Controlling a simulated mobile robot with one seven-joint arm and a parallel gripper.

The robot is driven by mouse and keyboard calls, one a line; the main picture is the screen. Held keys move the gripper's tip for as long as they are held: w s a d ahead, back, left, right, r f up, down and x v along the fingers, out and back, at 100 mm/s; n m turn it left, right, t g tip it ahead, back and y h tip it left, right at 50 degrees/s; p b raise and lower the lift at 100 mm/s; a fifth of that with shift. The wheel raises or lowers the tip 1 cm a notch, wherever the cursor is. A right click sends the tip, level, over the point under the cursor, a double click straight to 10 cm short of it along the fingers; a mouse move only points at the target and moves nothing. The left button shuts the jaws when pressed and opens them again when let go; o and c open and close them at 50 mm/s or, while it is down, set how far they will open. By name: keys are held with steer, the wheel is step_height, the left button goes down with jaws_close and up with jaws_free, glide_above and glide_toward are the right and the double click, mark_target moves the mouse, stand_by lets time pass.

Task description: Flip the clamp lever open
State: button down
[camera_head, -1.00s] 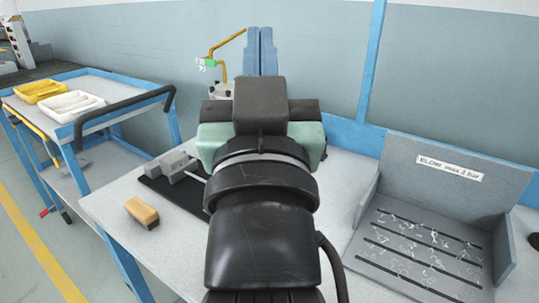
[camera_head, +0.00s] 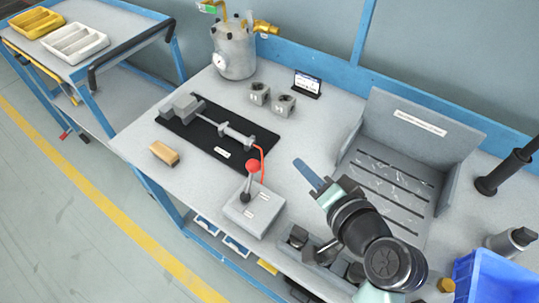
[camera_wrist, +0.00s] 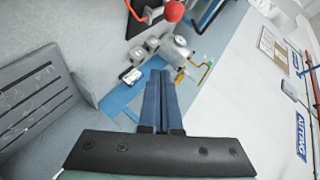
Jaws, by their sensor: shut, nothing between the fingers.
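A grey box (camera_head: 254,212) on the bench carries a black-stemmed lever with a red ball knob (camera_head: 252,166), standing nearly upright. The red knob also shows at the top of the wrist view (camera_wrist: 173,11). Behind it, a black base plate (camera_head: 190,133) holds a grey block and rod fixture (camera_head: 224,127); a thin red curved piece (camera_head: 262,156) is at its right end. I cannot tell which part is the clamp lever. My gripper (camera_head: 299,165) has blue fingers shut and empty, right of the red knob and apart from it. Its fingers also show in the wrist view (camera_wrist: 160,73).
A tan-handled block (camera_head: 164,153) lies at the bench's left. Two grey nut-like blocks (camera_head: 284,105), a small display (camera_head: 307,84) and a gauge vessel (camera_head: 233,52) stand behind. A grey slotted tray (camera_head: 447,177) is right, a blue bin (camera_head: 490,279) lower right.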

mark_target(250, 177)
steer(key=s+d+f+m, duration=0.1)
steer(key=s+m, duration=0.1)
steer(key=s, duration=0.1)
steer(key=s+d+f+m+t+y, duration=0.1)
steer(key=s+f+m, duration=0.1)
steer(key=s, duration=0.1)
steer(key=s+d+f+m+t, duration=0.1)
steer(key=s+d+m, duration=0.1)
steer(key=s+m, duration=0.1)
steer(key=shift+s+d+f+y, duration=0.1)
steer(key=shift+f+y, duration=0.3)
steer(key=shift+s+d+m+t, duration=0.3)
steer(key=shift+s+m, duration=0.2)
steer(key=shift+s, duration=0.1)
steer(key=x, duration=2)
steer(key=s+a+p, duration=0.1)
steer(key=s+a+r+p, duration=0.1)
steer(key=a, duration=0.1)
steer(key=shift+s+p, duration=0.3)
steer(key=shift+p, duration=0.1)
steer(key=shift+a, duration=0.1)
